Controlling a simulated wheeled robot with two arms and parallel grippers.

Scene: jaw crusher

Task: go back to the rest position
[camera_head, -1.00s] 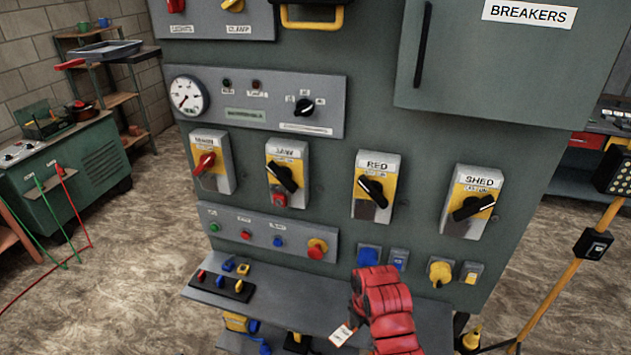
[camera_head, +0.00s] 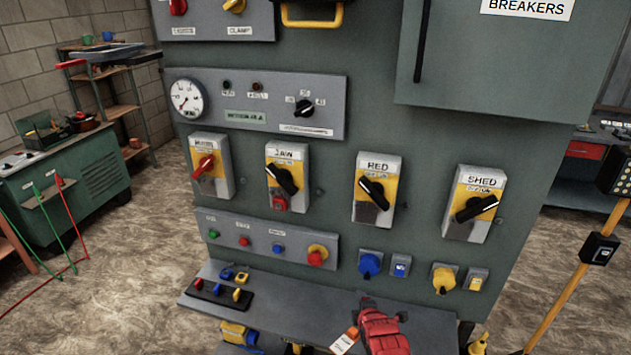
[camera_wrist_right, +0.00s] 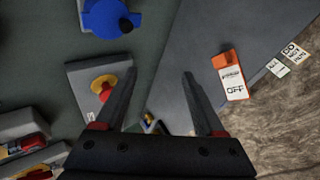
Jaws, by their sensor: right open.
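My right gripper (camera_head: 382,306) is low in the head view, over the right part of the grey shelf at the foot of the control panel (camera_head: 345,235). In the right wrist view the gripper (camera_wrist_right: 158,82) has its two dark fingers spread wide with nothing between them. An orange and white tag (camera_head: 346,341) lies on the shelf just left of the gripper. The tag also shows in the right wrist view (camera_wrist_right: 230,76), right of the fingers, with "OFF" on it. My left gripper is not in view.
Blue (camera_head: 370,264) and yellow (camera_head: 443,278) sockets sit on the panel above my right gripper. A shelf (camera_head: 300,308) juts out below.

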